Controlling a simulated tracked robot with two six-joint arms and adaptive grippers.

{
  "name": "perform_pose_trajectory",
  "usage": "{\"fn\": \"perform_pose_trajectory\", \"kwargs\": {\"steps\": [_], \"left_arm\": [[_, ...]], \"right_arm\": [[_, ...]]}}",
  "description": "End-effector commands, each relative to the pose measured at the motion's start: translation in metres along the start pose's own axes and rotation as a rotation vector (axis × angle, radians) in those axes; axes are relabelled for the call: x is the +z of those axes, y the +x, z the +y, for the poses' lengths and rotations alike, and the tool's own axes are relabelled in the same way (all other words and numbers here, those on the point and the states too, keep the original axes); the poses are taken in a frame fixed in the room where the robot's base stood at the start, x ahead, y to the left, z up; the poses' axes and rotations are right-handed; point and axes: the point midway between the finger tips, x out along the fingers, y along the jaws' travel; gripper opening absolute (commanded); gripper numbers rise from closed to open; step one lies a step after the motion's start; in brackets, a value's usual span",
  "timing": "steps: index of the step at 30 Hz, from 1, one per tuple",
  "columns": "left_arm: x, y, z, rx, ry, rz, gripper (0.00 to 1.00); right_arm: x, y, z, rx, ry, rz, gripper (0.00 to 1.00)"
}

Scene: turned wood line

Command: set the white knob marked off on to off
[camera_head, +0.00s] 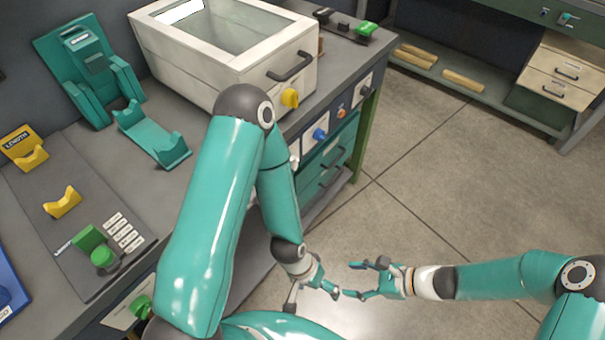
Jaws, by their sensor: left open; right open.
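A small pale knob-like shape (294,161) shows on the bench front just beside my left forearm, which partly covers that area. It may be the white knob; I cannot read an off or on mark or tell its setting. My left gripper (314,297) is open and empty, low over the floor in front of the bench and apart from the panel. My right gripper (355,280) is open and empty just right of it, also away from the bench.
A white glass-topped box (196,67) stands above. A green knob (140,306) is at lower left. The floor (430,160) at right is clear.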

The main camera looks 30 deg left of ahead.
Motion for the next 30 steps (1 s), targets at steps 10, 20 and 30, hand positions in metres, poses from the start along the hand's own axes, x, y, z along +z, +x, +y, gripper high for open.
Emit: {"fn": "perform_pose_trajectory", "kwargs": {"steps": [10,20,30], "left_arm": [[0.000,0.022,-0.008,0.000,0.000,0.000,0.91],[0.000,0.018,-0.006,0.000,0.000,0.000,0.91],[0.000,0.011,-0.004,0.000,0.000,0.000,0.91]], "right_arm": [[0.108,-0.010,-0.141,-0.298,0.262,-0.585,0.61],[0.135,0.006,-0.162,-0.320,0.272,-0.637,0.61],[0.173,0.062,-0.188,-0.320,0.271,-0.636,0.61]]}}
